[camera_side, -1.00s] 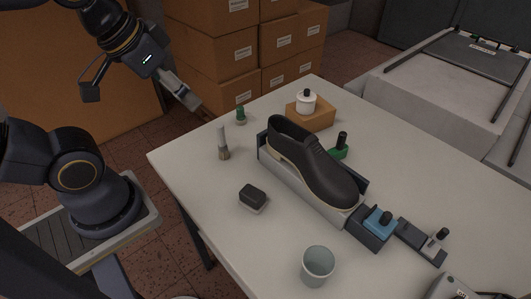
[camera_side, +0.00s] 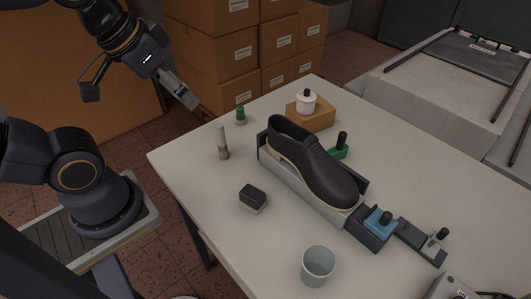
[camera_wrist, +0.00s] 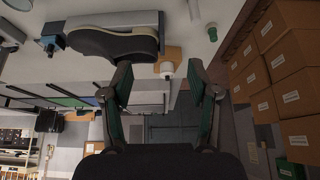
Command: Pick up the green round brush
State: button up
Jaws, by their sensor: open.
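The green round brush (camera_side: 241,115) is a small green piece standing near the far left corner of the table. It is also in the wrist view, a small green-topped shape (camera_wrist: 212,34) at the upper right. My gripper (camera_side: 187,99) hangs in the air to the left of the brush in the side view, clear of the table. In the wrist view its two fingers (camera_wrist: 159,82) are spread wide with nothing between them.
A pale-handled brush (camera_side: 223,145) stands near the left table edge. A black shoe (camera_side: 310,160) rests in a holder mid-table. A white pot (camera_side: 306,103) sits on an orange-brown block (camera_side: 318,117). A dark block (camera_side: 253,197) and grey cup (camera_side: 318,265) are in front. Cartons (camera_side: 225,55) are stacked behind.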

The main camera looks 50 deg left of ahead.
jog(key=shift+s+r, duration=0.1)
jog(key=w+a+r+n+g, duration=0.1)
jog(key=w+a+r, duration=0.1)
jog(key=w+r, duration=0.3)
jog(key=w+a+r, duration=0.2)
jog(key=w+r, duration=0.1)
jog(key=w, duration=0.5)
jog(key=n+g, duration=0.4)
jog(key=g, duration=0.1)
send_over(241, 106)
notch_tip(241, 106, down, 19)
notch_tip(241, 106, down, 10)
jog(key=shift+s+r, duration=0.1)
jog(key=shift+m, duration=0.3)
jog(key=shift+f, duration=2.8)
